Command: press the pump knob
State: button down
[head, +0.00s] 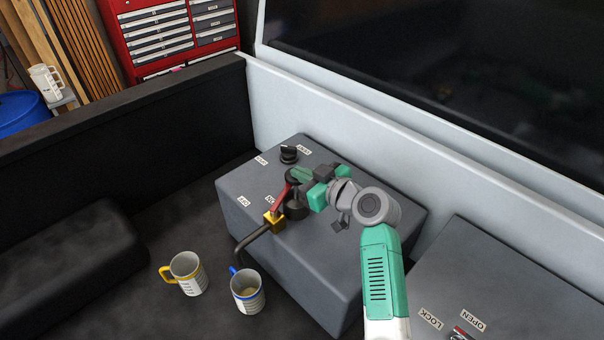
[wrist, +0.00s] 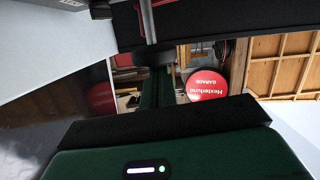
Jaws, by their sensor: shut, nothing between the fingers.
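A grey box (head: 255,195) stands in the truck bed. On its top are a black knob (head: 289,154) between two small labels, and a squat black knob-like part (head: 296,209) beside a red lever (head: 280,201). I cannot tell from the labels which one is the pump knob. My gripper (head: 298,175) is shut and empty, low over the box top between these two black parts. Whether it touches anything is unclear. In the wrist view my gripper's dark body fills the lower part, and a dark round part shows beyond it.
A brass fitting (head: 274,221) with a dark hose is at the box's front edge. Two mugs, one yellow-handled (head: 188,275) and one blue-handled (head: 247,292), stand on the bed floor. A second grey box (head: 500,285) is at right. The white bed wall (head: 420,140) runs behind.

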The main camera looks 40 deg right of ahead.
aim_at(296, 187)
notch_tip(296, 187, down, 6)
jog(key=b, duration=0.6)
jog(key=shift+r, duration=0.25)
notch_tip(296, 187, up, 5)
jog(key=p, duration=0.3)
jog(key=b+v, duration=0.1)
jog(key=v, duration=0.9)
jog(key=shift+a+f, duration=0.2)
jog(key=shift+f, duration=0.1)
notch_tip(296, 187, up, 7)
jog(key=w+g+p, duration=0.1)
jog(key=p, duration=0.3)
jog(key=shift+d+f+m, duration=0.15)
jog(key=shift+d+m, duration=0.25)
